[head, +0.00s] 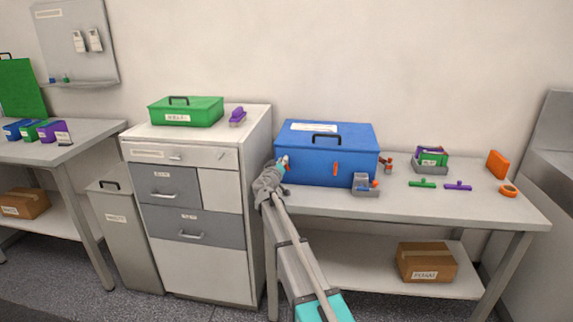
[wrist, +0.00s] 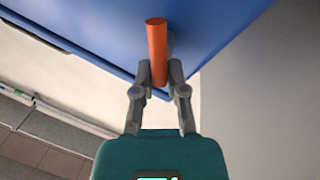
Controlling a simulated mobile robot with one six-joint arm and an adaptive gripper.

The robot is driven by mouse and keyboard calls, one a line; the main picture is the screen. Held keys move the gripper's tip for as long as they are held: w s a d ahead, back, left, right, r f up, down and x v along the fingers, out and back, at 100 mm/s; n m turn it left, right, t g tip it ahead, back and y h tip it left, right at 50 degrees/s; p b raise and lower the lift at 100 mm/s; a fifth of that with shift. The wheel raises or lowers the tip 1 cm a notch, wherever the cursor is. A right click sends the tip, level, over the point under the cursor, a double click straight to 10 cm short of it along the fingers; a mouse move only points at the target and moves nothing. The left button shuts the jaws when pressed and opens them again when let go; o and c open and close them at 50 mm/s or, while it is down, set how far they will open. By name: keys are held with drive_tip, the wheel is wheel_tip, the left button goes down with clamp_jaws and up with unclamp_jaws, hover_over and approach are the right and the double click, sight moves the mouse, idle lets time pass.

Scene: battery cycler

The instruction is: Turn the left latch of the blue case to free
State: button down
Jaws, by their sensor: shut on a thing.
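The blue case (head: 315,154) stands on the bench with its lid down and a black handle on top. My gripper (head: 282,166) is at the left end of its front face. In the wrist view the left latch (wrist: 156,45) is an orange bar standing out against the blue case (wrist: 105,25). My gripper (wrist: 159,75) is shut on the lower part of this bar, one finger on each side. The right latch (head: 335,169) is orange and upright on the case front. In the head view my gripper mostly hides the left latch.
A grey holder (head: 366,190) stands close in front of the case's right end. Green (head: 422,184) and purple (head: 458,186) handled pieces lie farther right. A drawer cabinet (head: 195,215) with a green case (head: 190,112) on top stands to the left.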

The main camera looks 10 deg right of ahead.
drive_tip(key=n+y+b, duration=0.1)
drive_tip(key=n, duration=0.3)
drive_tip(key=f+n+t+b, duration=0.1)
drive_tip(key=n, duration=0.4)
drive_tip(key=a+f+n+t+y+b, duration=0.1)
drive_tip(key=n, duration=0.3)
drive_tip(key=shift+y, duration=0.3)
drive_tip(key=shift+n, duration=0.3)
drive_tip(key=c, duration=0.7)
unclamp_jaws()
drive_tip(key=shift+w, duration=0.1)
